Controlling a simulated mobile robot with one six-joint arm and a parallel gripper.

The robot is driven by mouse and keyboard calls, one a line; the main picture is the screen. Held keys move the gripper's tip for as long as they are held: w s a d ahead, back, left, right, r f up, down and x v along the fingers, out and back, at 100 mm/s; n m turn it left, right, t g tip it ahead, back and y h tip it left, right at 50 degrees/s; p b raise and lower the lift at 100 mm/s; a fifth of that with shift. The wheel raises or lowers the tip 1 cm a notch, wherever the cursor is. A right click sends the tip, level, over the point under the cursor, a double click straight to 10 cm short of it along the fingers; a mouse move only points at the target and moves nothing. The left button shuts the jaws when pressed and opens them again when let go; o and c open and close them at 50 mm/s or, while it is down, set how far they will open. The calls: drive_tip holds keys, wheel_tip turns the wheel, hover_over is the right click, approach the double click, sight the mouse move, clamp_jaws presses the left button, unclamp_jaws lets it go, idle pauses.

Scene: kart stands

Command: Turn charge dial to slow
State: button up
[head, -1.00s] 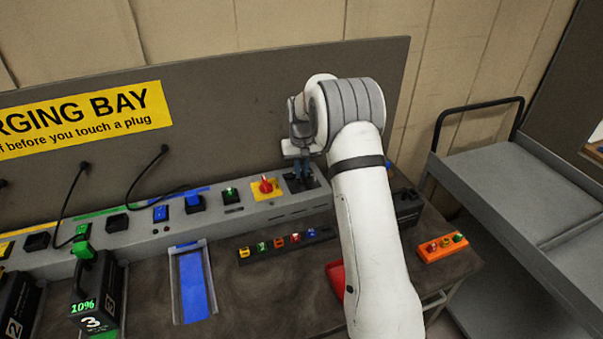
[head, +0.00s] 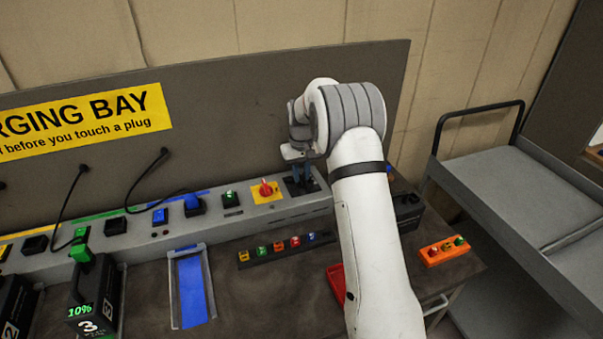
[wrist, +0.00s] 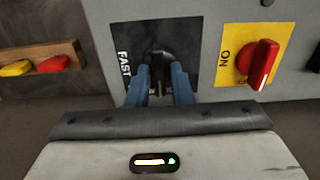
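The charge dial (wrist: 158,62) is a black knob on a black plate with the word FAST at its left side in the wrist view. A pale mark on the knob points down toward my gripper in that view. My gripper (wrist: 159,80) has its two blue fingers at the dial, one on each side of the knob. Whether both fingers press on it is not clear. The fingers hide part of the plate's lower lettering. In the head view my gripper (head: 301,181) is at the black plate near the right end of the grey console, and the dial is hidden.
A red rotary switch (wrist: 262,62) on a yellow plate sits close to the right of the dial in the wrist view. A strip with coloured buttons (head: 285,247) and a red tray (head: 337,282) lie on the bench. A grey cart (head: 510,190) stands at right.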

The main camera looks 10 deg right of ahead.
sight(301, 176)
drive_tip(key=shift+o, duration=1.3)
drive_tip(key=shift+r, duration=0.1)
wheel_tip(301, 176, up, 8)
drive_tip(key=shift+f+b, duration=0.2)
drive_tip(key=shift+b, duration=0.5)
